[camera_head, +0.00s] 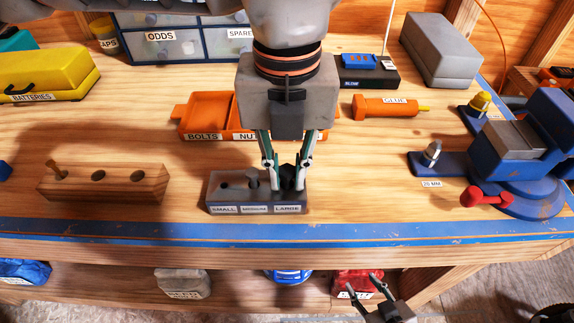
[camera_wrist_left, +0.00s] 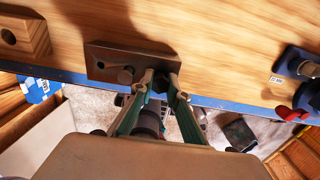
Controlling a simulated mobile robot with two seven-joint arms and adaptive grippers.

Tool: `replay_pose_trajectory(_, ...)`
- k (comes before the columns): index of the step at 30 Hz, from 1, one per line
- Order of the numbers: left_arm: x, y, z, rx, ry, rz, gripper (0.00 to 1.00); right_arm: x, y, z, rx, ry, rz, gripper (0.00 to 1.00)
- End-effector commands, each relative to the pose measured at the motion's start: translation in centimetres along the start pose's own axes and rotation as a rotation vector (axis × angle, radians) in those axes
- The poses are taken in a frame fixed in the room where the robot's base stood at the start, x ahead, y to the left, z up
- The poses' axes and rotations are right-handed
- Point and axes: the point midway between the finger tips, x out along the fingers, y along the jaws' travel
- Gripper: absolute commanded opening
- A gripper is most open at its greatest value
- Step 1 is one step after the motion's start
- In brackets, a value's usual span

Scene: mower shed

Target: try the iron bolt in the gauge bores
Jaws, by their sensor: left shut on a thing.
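The dark gauge block (camera_head: 213,193) lies near the bench's front edge, its bores labelled SMALL, MEDIUM and LARGE. A grey bolt (camera_head: 251,178) stands in the medium bore; the small bore looks empty. My left gripper (camera_head: 287,168) points down over the large bore, shut on a dark bolt (camera_head: 288,178), apparently the iron one. The fingers partly hide this bolt, and I cannot tell how deep it sits. The wrist view shows the left fingertips (camera_wrist_left: 161,84) at one end of the block (camera_wrist_left: 105,53). My right gripper (camera_head: 364,288) is open and empty, low before the bench.
A wooden block (camera_head: 130,184) with holes and a peg is at left. An orange tray (camera_head: 195,115) labelled BOLTS stands behind the gauge. A blue vise (camera_head: 530,150) and a bolt on a blue plate (camera_head: 432,155) are at right. Bare bench lies between.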

Motion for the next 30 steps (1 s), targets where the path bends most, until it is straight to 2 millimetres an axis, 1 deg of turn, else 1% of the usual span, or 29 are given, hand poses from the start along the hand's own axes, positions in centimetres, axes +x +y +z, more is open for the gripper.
replay_pose_trajectory(2,0.3,0.0,0.0,0.001,0.0,0.0,0.0,0.1,-0.1,0.2,0.001,-0.003,-0.001,0.4)
replay_pose_trajectory(3,0.3,0.0,0.0,0.001,0.0,0.0,0.18,0.1,-0.1,0.3,0.001,-0.003,-0.001,0.4)
replay_pose_trajectory(5,0.2,0.0,0.0,0.001,0.0,0.0,0.33,0.1,0.0,0.2,0.001,-0.002,0.0,0.4)
replay_pose_trajectory(6,0.2,0.0,0.0,0.0,0.0,0.0,0.35,0.0,0.0,0.2,0.001,-0.002,0.0,0.4)
replay_pose_trajectory(15,0.2,0.0,0.0,0.0,0.001,0.001,0.35,0.1,0.1,0.1,-0.001,-0.001,0.001,0.4)
replay_pose_trajectory(19,-0.4,0.0,0.0,-0.001,0.0,0.0,0.35,0.1,0.1,0.1,-0.002,-0.001,0.002,0.4)
replay_pose_trajectory(23,-2.2,0.0,0.1,0.0,-0.004,-0.001,0.35,0.1,0.1,0.1,-0.001,-0.001,0.001,0.4)
replay_pose_trajectory(30,-7.2,0.0,0.1,-0.002,-0.004,-0.002,0.35,0.1,0.0,0.1,0.0,-0.001,0.0,0.4)
